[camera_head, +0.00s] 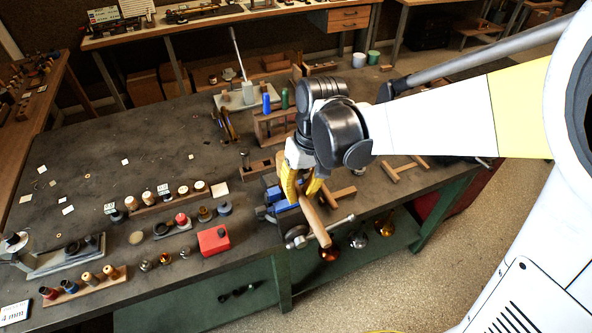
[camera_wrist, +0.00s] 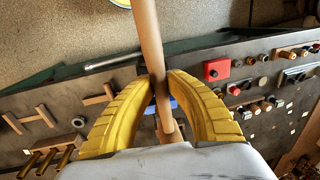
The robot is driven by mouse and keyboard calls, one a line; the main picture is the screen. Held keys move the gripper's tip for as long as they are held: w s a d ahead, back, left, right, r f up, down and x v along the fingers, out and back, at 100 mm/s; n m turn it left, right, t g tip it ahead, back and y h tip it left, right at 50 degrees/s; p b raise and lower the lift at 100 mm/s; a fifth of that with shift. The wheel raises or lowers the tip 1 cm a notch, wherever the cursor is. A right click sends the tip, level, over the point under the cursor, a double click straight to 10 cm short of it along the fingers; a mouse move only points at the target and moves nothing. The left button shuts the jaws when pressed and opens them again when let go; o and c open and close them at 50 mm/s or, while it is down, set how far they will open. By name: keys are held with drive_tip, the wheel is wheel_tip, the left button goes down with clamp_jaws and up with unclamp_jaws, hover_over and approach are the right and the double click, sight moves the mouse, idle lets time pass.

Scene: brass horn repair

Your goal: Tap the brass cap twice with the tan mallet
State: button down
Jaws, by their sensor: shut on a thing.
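My gripper (camera_head: 308,192) has yellow fingers shut on a tan wooden rod, taken as the handle of the tan mallet (camera_head: 316,222). It slants down past the bench's front edge. The wrist view shows the rod (camera_wrist: 148,40) running between the fingers (camera_wrist: 160,85) and out of the top of the picture; I cannot make out a mallet head. A blue vise (camera_head: 274,196) is partly hidden behind my gripper. I cannot single out the brass cap; several small brass pieces (camera_head: 165,258) stand near the bench's front edge.
A red box (camera_head: 213,240) sits left of the vise. A metal bar with a round end (camera_head: 296,236) juts at the front edge. T-shaped wooden pieces (camera_head: 406,166) lie to the right. A wooden rack (camera_head: 272,126) stands behind. The bench's left middle is mostly clear.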

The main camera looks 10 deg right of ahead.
idle(0.4)
drive_tip(key=shift+f+b, duration=0.4)
drive_tip(key=shift+b, duration=0.25)
idle(0.5)
idle(0.4)
drive_tip(key=shift+w+a+r+g, duration=0.1)
drive_tip(key=shift+r+g, duration=0.15)
drive_tip(key=shift+g, duration=0.05)
idle(0.8)
